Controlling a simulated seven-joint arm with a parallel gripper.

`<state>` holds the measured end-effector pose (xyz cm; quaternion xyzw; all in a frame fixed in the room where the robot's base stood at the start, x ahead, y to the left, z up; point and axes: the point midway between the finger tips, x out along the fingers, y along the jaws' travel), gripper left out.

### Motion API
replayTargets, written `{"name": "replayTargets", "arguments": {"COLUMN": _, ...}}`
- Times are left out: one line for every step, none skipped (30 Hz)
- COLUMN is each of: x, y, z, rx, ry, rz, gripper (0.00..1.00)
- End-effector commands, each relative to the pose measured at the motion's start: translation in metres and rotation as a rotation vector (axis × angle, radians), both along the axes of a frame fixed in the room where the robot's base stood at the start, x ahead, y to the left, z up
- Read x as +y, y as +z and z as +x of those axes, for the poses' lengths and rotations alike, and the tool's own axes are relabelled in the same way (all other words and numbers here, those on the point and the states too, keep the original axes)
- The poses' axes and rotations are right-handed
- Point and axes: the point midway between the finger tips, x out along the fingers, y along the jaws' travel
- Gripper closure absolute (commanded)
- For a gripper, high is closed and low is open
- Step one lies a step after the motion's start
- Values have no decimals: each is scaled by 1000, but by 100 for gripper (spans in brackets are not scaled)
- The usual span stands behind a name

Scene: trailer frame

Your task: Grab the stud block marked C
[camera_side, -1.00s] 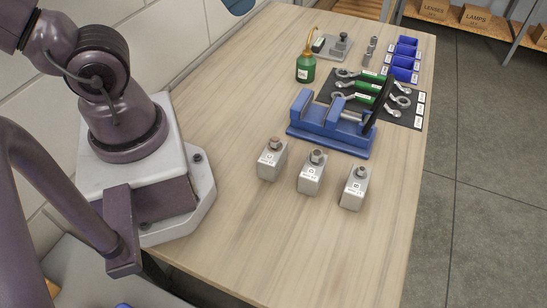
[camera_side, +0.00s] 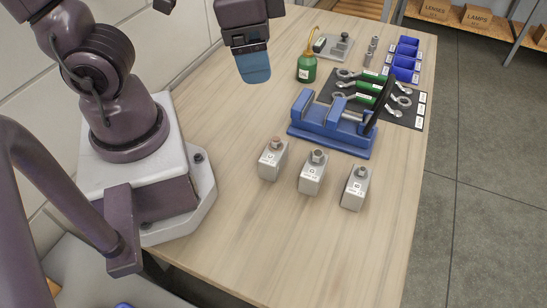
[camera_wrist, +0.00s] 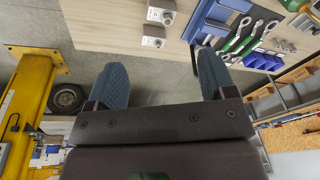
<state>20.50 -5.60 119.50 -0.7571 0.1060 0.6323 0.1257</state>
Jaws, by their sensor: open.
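Three grey metal blocks, each with a stud on top and a white label, stand in a row on the bench: a left block (camera_side: 272,159), a middle block (camera_side: 312,173) and a right block (camera_side: 355,188). The label letters are too small to read surely, so I cannot tell which is C. Two of the blocks show at the top of the wrist view, an upper one (camera_wrist: 161,11) and a lower one (camera_wrist: 153,37). My gripper (camera_side: 255,68) is above the bench, beyond the blocks, apart from them. Its blue fingers are wide apart and empty in the wrist view (camera_wrist: 163,82).
A blue vise (camera_side: 330,128) with a dark handle stands just behind the blocks. Behind it are a green oil bottle (camera_side: 306,68), wrenches on a dark mat (camera_side: 412,116) and blue bins (camera_side: 404,61). The bench front (camera_side: 300,250) is clear.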

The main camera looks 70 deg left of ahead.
Motion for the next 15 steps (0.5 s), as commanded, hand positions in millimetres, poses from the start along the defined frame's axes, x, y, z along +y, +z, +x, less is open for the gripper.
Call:
{"name": "replayTargets", "arguments": {"x": -12, "y": -17, "z": -2, "rx": 82, "ry": -88, "rz": 58, "gripper": 23}}
{"name": "replayTargets", "arguments": {"x": -16, "y": -25, "z": -3, "rx": 121, "ry": -135, "rz": 91, "gripper": 23}}
{"name": "replayTargets", "arguments": {"x": -22, "y": -36, "z": -5, "rx": 170, "ry": -198, "rz": 141, "gripper": 23}}
{"name": "replayTargets", "arguments": {"x": -26, "y": -45, "z": -7, "rx": 207, "ry": -247, "rz": 179, "gripper": 23}}
{"name": "replayTargets", "arguments": {"x": -30, "y": -53, "z": -9, "rx": 243, "ry": -296, "rz": 219, "gripper": 23}}
{"name": "replayTargets", "arguments": {"x": -35, "y": -63, "z": -12, "rx": 287, "ry": -363, "rz": 275, "gripper": 23}}
{"name": "replayTargets", "arguments": {"x": -38, "y": -72, "z": -15, "rx": 321, "ry": -413, "rz": 317, "gripper": 23}}
{"name": "replayTargets", "arguments": {"x": -40, "y": -79, "z": -17, "rx": 354, "ry": -464, "rz": 361, "gripper": 23}}
{"name": "replayTargets", "arguments": {"x": -44, "y": -89, "z": -20, "rx": 394, "ry": -533, "rz": 422, "gripper": 23}}
{"name": "replayTargets", "arguments": {"x": -46, "y": -97, "z": -23, "rx": 423, "ry": -585, "rz": 468, "gripper": 23}}
{"name": "replayTargets", "arguments": {"x": -48, "y": -105, "z": -25, "rx": 451, "ry": -638, "rz": 518, "gripper": 23}}
{"name": "replayTargets", "arguments": {"x": -50, "y": -115, "z": -28, "rx": 486, "ry": -708, "rz": 583, "gripper": 23}}
{"name": "replayTargets", "arguments": {"x": -52, "y": -122, "z": -31, "rx": 511, "ry": -761, "rz": 633, "gripper": 23}}
{"name": "replayTargets", "arguments": {"x": -53, "y": -129, "z": -33, "rx": 535, "ry": -815, "rz": 685, "gripper": 23}}
{"name": "replayTargets", "arguments": {"x": -54, "y": -139, "z": -36, "rx": 564, "ry": -887, "rz": 755, "gripper": 23}}
